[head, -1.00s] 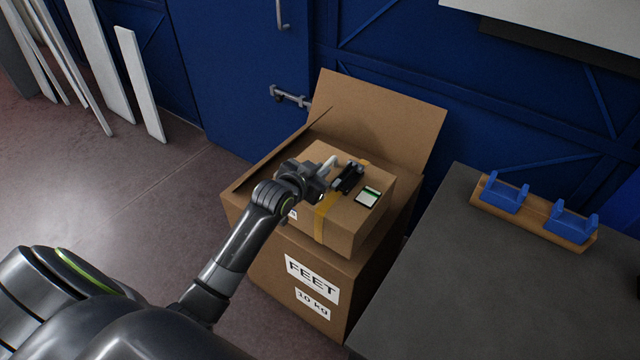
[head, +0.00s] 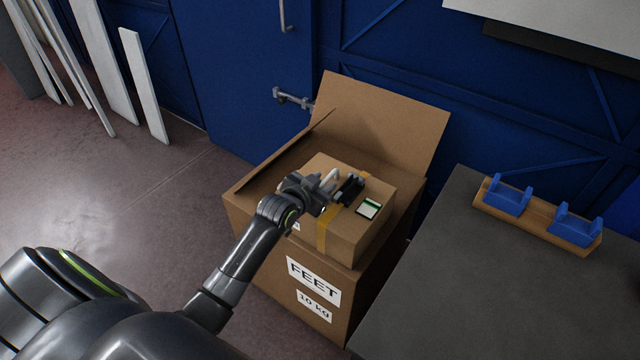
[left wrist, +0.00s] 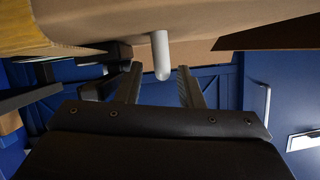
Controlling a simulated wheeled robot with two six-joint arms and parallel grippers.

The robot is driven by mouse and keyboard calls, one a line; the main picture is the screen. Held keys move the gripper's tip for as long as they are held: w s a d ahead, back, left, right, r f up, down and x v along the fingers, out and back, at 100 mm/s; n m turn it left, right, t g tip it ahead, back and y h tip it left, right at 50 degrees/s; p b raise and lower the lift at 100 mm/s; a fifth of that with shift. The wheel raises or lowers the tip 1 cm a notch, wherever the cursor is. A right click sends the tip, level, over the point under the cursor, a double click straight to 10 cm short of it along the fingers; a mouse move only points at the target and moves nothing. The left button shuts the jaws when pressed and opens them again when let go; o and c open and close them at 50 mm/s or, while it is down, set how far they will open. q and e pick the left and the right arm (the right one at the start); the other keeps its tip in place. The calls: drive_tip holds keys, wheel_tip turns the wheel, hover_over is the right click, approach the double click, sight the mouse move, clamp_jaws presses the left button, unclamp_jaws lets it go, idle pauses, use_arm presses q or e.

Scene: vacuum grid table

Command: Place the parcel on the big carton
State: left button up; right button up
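The parcel (head: 376,226) is a smaller brown box with yellow tape and a green-and-white label. It is upright on top of the big carton (head: 275,268), which is marked FEET 10 kg, and looks to rest on it; the contact line is partly hidden. My left gripper (head: 341,188) is over the parcel's top, around a pale handle (head: 330,180). In the left wrist view, the two fingers (left wrist: 158,85) stand apart with a gap on each side of the pale peg-like handle (left wrist: 160,55). My right gripper is out of view.
The carton's large flap (head: 385,120) stands up behind the parcel. A grey table (head: 470,290) at the right carries a wooden board with blue holders (head: 540,212). A blue wall is behind. White boards (head: 143,85) lean at the far left, with open floor in front.

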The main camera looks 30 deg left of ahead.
use_arm(q)
drive_tip(key=p+v, duration=0.1)
drive_tip(key=v, duration=1.1)
drive_tip(key=s+a+f+n+g+y, duration=0.15)
drive_tip(key=s+f, duration=0.25)
drive_tip(key=f, duration=0.6)
drive_tip(key=s+a+f+g, duration=0.2)
drive_tip(key=s+f+g, duration=0.1)
drive_tip(key=f, duration=0.7)
drive_tip(key=s+a+f+n+g+y, duration=0.15)
drive_tip(key=s+f, duration=0.25)
drive_tip(key=f, duration=0.6)
drive_tip(key=s+d+f+g, duration=0.1)
drive_tip(key=s+f+g, duration=0.1)
drive_tip(key=s+f, duration=0.4)
drive_tip(key=s+d+f+g, duration=0.1)
drive_tip(key=s+f, duration=0.5)
drive_tip(key=s, duration=0.8)
drive_tip(key=s+d+f+g+h, duration=0.1)
drive_tip(key=s+d+f+g, duration=0.1)
drive_tip(key=s+f, duration=0.4)
drive_tip(key=s+g, duration=0.1)
drive_tip(key=s, duration=0.3)
drive_tip(key=shift+s+n, duration=0.2)
drive_tip(key=shift+n, duration=0.1)
